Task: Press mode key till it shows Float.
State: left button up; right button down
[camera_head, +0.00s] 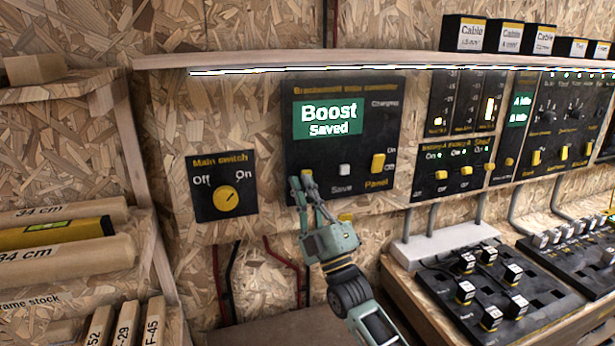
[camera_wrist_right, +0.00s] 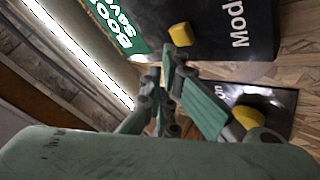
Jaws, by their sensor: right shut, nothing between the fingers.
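The black controller panel (camera_head: 345,100) hangs on the chipboard wall. Its green display (camera_head: 328,117) reads "Boost" and "Saved"; part of it shows in the right wrist view (camera_wrist_right: 118,20). The yellow mode key (camera_wrist_right: 181,34) sits beside the partly visible label "Mod". In the head view, my right gripper covers that key's place. My right gripper (camera_head: 307,181) is shut and empty, its fingertips (camera_wrist_right: 173,62) close to the key. I cannot tell whether they touch it. My left gripper is not in view.
A pale Save key (camera_head: 344,170) and a yellow Panel switch (camera_head: 378,163) are to the right on the same panel. The main switch (camera_head: 226,201) is to the left, its knob pointing towards On. A wooden shelf (camera_head: 280,58) juts out above.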

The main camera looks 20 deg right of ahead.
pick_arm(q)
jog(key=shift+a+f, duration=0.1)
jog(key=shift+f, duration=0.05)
pick_arm(e)
jog(key=shift+w, duration=0.15)
pick_arm(q)
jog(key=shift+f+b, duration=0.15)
jog(key=shift+b, duration=0.15)
pick_arm(e)
jog(key=shift+w+h, duration=0.3)
pick_arm(q)
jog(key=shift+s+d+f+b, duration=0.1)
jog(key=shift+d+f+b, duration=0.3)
jog(key=shift+b, duration=0.05)
pick_arm(e)
jog(key=shift+w, duration=0.45)
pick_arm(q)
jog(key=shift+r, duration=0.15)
pick_arm(e)
jog(key=shift+s, duration=0.1)
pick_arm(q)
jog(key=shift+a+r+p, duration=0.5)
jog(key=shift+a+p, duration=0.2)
pick_arm(e)
jog(key=shift+s, duration=0.8)
